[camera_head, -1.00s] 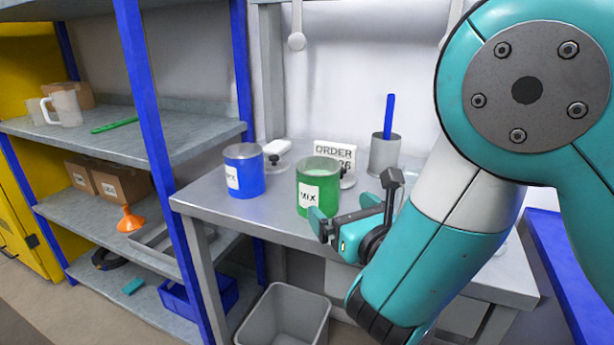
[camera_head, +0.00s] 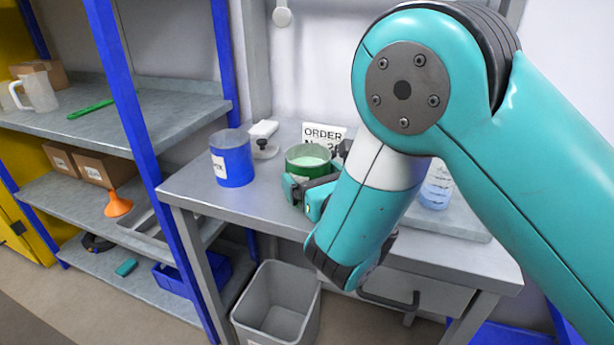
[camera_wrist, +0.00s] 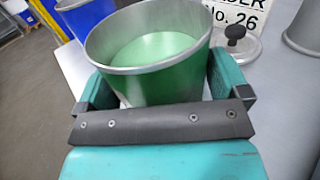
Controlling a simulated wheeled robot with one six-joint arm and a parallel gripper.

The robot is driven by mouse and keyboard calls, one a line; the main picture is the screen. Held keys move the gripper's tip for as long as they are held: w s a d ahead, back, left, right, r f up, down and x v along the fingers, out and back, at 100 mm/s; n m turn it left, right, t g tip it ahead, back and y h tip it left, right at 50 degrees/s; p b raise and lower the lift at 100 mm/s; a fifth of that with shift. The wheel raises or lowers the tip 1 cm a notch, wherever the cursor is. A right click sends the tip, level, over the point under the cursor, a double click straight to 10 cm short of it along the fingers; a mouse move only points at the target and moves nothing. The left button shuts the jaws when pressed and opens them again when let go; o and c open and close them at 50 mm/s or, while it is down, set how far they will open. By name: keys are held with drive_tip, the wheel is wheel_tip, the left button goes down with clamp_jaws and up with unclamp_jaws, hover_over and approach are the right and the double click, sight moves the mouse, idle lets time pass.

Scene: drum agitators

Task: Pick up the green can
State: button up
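The green can (camera_head: 308,165) stands upright on the grey worktable, with a metal rim and pale green contents. It fills the middle of the wrist view (camera_wrist: 155,65). My gripper (camera_head: 305,193) is at the can, with its fingers on either side of the can's body in the wrist view (camera_wrist: 162,85). No clear gap shows between fingers and can, but I cannot tell whether they press on it. The can's lower front is hidden by the gripper.
A blue can (camera_head: 232,160) stands to the left of the green can. A beaker (camera_head: 436,188) is to the right, partly behind my arm. A grey bin (camera_head: 278,305) is below.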

drive_tip(key=shift+a+r, duration=0.1)
drive_tip(key=shift+a, duration=0.05)
drive_tip(key=c, duration=0.7)
drive_tip(key=shift+r, duration=0.15)
drive_tip(key=shift+c, duration=0.2)
wheel_tip(320, 180, up, 20)
drive_tip(key=p, duration=1.7)
drive_tip(key=shift+f, duration=0.25)
